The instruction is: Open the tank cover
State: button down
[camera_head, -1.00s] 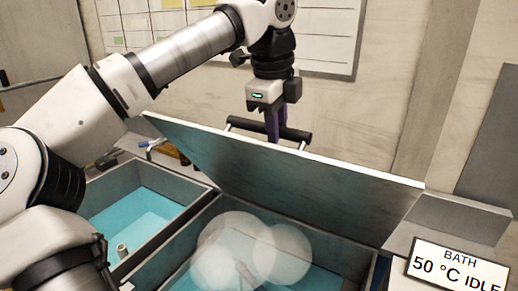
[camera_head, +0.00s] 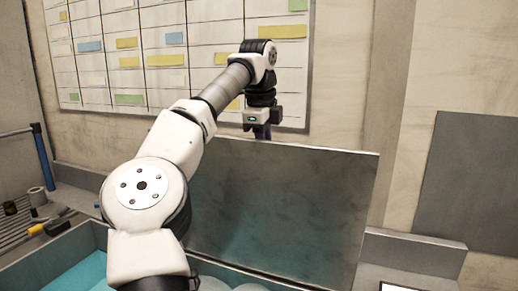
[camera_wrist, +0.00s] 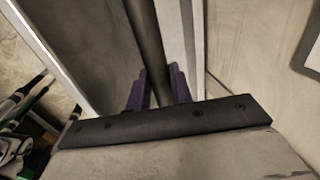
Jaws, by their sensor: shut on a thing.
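The tank cover (camera_head: 285,205) is a large grey panel. It stands steeply raised, close to upright, at the back of its tank (camera_head: 255,275). My gripper (camera_head: 262,132) is at the cover's top edge, with its fingertips partly hidden behind the panel. In the wrist view, the purple fingers of my gripper (camera_wrist: 160,82) are shut around the dark bar handle (camera_wrist: 148,40), which runs along the cover's outer face (camera_wrist: 95,50). The handle is hidden in the head view.
A neighbouring tank with turquoise liquid (camera_head: 75,280) is at the lower left. Pale vapour (camera_head: 245,287) shows below the cover. A rack with small items (camera_head: 25,225) stands at the left. A wall board with coloured notes (camera_head: 150,50) is behind my arm.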

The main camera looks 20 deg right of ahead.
jog(key=shift+w+d+f, duration=0.15)
jog(key=shift+w+d, duration=0.2)
jog(key=shift+w, duration=0.05)
jog(key=c, duration=1.6)
grip_release()
jog(key=shift+c, duration=0.2)
jog(key=o, duration=0.4)
jog(key=shift+w+d, duration=0.1)
jog(key=shift+w, duration=0.05)
jog(key=shift+a, duration=0.2)
